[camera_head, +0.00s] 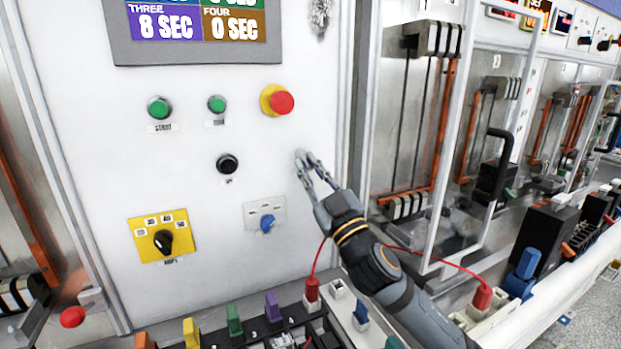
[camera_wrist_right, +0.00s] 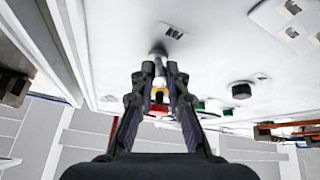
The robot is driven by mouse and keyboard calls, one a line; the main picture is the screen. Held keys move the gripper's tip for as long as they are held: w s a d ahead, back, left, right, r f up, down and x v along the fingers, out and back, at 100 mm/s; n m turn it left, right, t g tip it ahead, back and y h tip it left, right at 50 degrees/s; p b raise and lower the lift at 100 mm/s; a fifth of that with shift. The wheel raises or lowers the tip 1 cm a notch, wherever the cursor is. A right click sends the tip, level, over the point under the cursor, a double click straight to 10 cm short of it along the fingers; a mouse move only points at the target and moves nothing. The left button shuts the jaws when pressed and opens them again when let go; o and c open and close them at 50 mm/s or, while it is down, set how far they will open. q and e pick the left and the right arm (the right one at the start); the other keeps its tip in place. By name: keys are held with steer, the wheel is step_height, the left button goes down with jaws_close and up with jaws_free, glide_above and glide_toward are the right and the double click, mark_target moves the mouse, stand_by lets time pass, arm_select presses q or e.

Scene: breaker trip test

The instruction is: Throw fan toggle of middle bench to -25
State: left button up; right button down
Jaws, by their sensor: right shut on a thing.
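My right gripper (camera_head: 308,162) reaches up from the lower right to the panel, below the red emergency button. In the right wrist view the fingertips (camera_wrist_right: 158,68) are close together and shut on the toggle. The fingers hide much of the toggle in the head view, so its exact angle cannot be told. The label is too small to read. My left gripper is not in view.
The panel holds a red emergency button (camera_head: 281,102), green buttons (camera_head: 159,108), a black button (camera_head: 227,163), a blue knob (camera_head: 267,225) and a yellow selector plate (camera_head: 150,250). A display (camera_head: 190,25) is above. Colored plugs and red cables sit below; glazed cabinets stand right.

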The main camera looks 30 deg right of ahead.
steer(key=c, duration=1.3)
jaws_free()
steer(key=shift+w, duration=0.2)
steer(key=shift+c, duration=0.2)
steer(key=shift+s, duration=0.1)
step_height(320, 180, up, 10)
steer(key=shift+f, duration=0.1)
